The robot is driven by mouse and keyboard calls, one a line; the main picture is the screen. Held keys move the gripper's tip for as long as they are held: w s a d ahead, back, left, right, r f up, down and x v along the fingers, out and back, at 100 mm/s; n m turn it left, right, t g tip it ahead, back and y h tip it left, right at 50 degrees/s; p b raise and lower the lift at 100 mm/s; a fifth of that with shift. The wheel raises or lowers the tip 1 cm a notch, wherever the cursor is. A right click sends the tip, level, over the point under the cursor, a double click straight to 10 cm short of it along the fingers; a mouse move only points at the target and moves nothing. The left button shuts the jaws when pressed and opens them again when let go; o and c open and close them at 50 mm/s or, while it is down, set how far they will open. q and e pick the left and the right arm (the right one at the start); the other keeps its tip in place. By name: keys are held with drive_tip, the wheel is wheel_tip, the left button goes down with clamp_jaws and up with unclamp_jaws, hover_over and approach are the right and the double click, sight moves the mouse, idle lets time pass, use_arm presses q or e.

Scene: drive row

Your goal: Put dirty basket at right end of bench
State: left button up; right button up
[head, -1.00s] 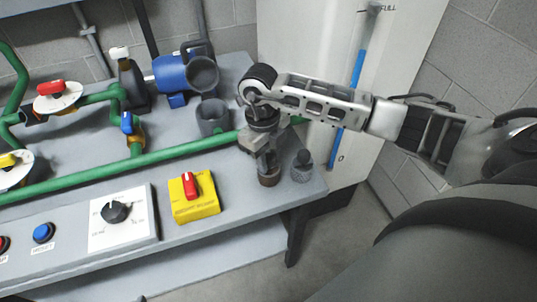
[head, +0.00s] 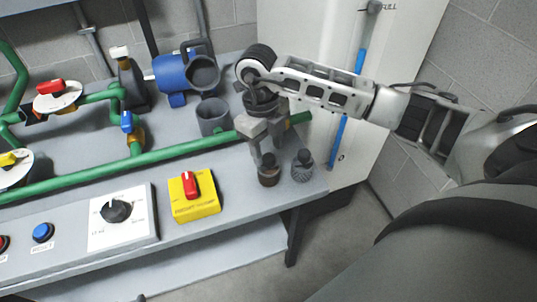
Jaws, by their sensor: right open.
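The dirty basket (head: 268,176), a small brownish cylinder with a dark top, stands upright near the right end of the grey bench (head: 240,200). A cleaner grey mesh basket (head: 302,172) with a dark knob stands just to its right, nearest the bench's right edge. My right gripper (head: 266,154) points down over the dirty basket, its jaws open and empty. The fingers overlap the basket's top edge in the picture; I cannot tell if they touch it. My left gripper is not in view.
A grey cup-like housing (head: 213,117) and a blue motor (head: 172,76) stand left of my gripper. A green pipe (head: 100,172) runs along the bench. A yellow switch box (head: 194,203) sits at the front. A white tank (head: 300,30) stands behind.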

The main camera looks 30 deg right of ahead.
wheel_tip(320, 180, up, 9)
drive_tip(key=w, duration=0.1)
drive_tip(key=shift+a+f, duration=0.15)
idle(0.4)
